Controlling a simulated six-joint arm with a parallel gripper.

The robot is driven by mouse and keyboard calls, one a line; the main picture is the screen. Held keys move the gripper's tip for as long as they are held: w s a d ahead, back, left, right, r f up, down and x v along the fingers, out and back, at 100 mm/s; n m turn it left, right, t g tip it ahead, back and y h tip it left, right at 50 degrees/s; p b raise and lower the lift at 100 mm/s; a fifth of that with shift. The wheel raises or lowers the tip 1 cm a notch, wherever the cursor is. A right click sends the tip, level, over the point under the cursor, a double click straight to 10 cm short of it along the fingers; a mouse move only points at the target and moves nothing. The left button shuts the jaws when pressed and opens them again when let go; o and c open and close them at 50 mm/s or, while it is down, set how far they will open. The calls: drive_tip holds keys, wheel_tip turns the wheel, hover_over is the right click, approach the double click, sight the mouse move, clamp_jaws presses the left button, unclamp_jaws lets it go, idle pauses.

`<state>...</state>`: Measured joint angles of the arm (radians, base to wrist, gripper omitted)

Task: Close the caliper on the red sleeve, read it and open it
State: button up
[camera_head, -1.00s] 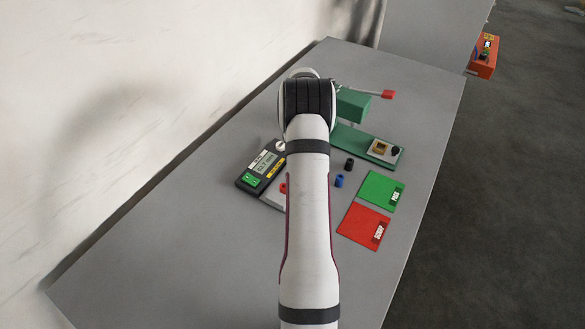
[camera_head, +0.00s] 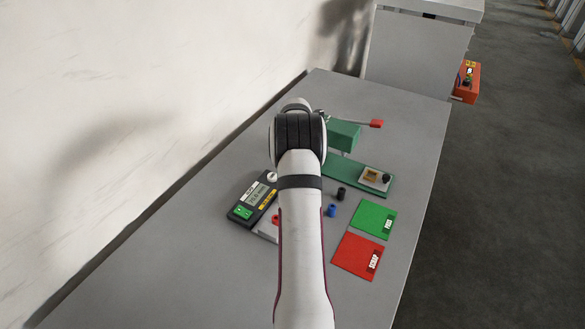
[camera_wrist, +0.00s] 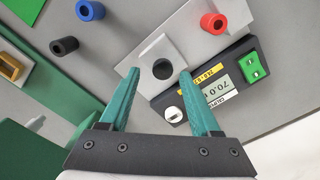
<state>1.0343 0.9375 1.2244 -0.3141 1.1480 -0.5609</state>
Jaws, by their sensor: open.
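The caliper (camera_head: 250,200) is a dark unit with a grey display, a yellow label, a green button (camera_wrist: 253,67) and a white knob (camera_wrist: 174,114). The red sleeve (camera_wrist: 213,22) stands on the plate's far part in the wrist view; in the head view the red sleeve (camera_head: 275,219) is partly hidden by my arm.
A blue sleeve (camera_head: 331,210) and a black sleeve (camera_head: 341,194) stand on the table (camera_head: 190,240). Green (camera_head: 372,217) and red (camera_head: 355,258) mats lie to the right. A green press (camera_head: 343,135) with a red-tipped lever stands behind, its base plate reaching right.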

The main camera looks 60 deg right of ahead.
wheel_tip(320, 180, up, 14)
idle(0.4)
drive_tip(key=w+a+r+n, duration=0.1)
drive_tip(key=w+a+r, duration=0.2)
drive_tip(key=a, duration=0.4)
drive_tip(key=w+a+r, duration=0.2)
drive_tip(key=a, duration=0.5)
drive_tip(key=s+a+r+n+y, duration=0.1)
drive_tip(key=a, duration=0.7)
drive_tip(key=s+a+r, duration=0.1)
drive_tip(key=a+r, duration=0.1)
drive_tip(key=a, duration=0.7)
drive_tip(key=s+a+f, duration=0.3)
drive_tip(key=s+a, duration=0.5)
drive_tip(key=s+a+f+n, duration=0.1)
drive_tip(key=s+a+f, duration=0.2)
drive_tip(key=s+a, duration=0.5)
drive_tip(key=shift+a+y, duration=0.15)
drive_tip(key=shift+y, duration=0.25)
